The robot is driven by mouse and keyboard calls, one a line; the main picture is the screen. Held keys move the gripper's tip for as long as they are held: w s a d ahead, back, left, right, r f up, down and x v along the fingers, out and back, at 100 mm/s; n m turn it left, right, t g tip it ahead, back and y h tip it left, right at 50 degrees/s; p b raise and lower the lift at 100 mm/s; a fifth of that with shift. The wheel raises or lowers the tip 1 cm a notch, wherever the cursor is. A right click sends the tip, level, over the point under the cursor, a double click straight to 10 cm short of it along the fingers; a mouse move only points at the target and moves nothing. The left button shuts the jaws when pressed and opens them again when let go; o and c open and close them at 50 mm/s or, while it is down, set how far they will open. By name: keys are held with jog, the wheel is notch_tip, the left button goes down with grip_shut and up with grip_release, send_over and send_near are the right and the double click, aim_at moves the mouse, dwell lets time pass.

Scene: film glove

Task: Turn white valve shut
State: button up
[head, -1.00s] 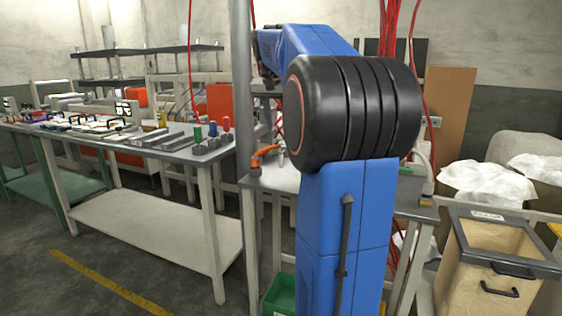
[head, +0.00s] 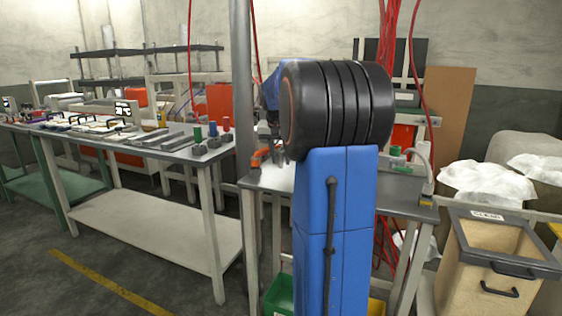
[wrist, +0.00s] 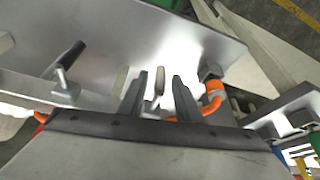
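In the wrist view my gripper (wrist: 158,97) points at the metal bench top, its two dark fingers apart. A small pale upright handle (wrist: 159,80) shows between the fingers, with gaps on both sides; it may be the white valve, but I cannot tell for sure. An orange hose (wrist: 213,102) bends up to a grey fitting just right of the fingers. A metal fitting with a black lever (wrist: 68,60) stands to the left. In the head view my arm hides the gripper tips and the valve; the orange hose (head: 259,157) shows at the bench's left end.
The work bench (head: 408,188) has a green-topped item (head: 396,152) at its right. A grey post (head: 243,120) rises at its left edge, beside another table (head: 180,153). Red cables (head: 391,30) hang behind my arm. A wooden bin (head: 490,255) stands at right.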

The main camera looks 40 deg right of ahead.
jog(key=shift+x, duration=0.8)
grip_shut()
jog(key=g, duration=0.1)
jog(key=g+h, duration=0.1)
jog(key=g, duration=0.1)
jog(key=n+g+h, duration=0.1)
jog(key=shift+s+d+r+g, duration=0.1)
jog(key=shift+s+d+g, duration=0.1)
jog(key=shift+s+g, duration=0.15)
jog(key=g+h, duration=0.1)
jog(key=n+g+h, duration=0.1)
jog(key=g, duration=0.1)
jog(key=s+r+g+h, duration=0.1)
jog(key=g, duration=0.1)
jog(key=shift+d, duration=0.2)
jog(key=g+h, duration=0.1)
jog(key=r+n+g+h, duration=0.1)
jog(key=g, duration=0.1)
jog(key=n+g+h, duration=0.1)
jog(key=shift+s+r+g, duration=0.15)
jog(key=shift+s+g, duration=0.15)
jog(key=shift+g, duration=0.05)
jog(key=shift+h, duration=0.4)
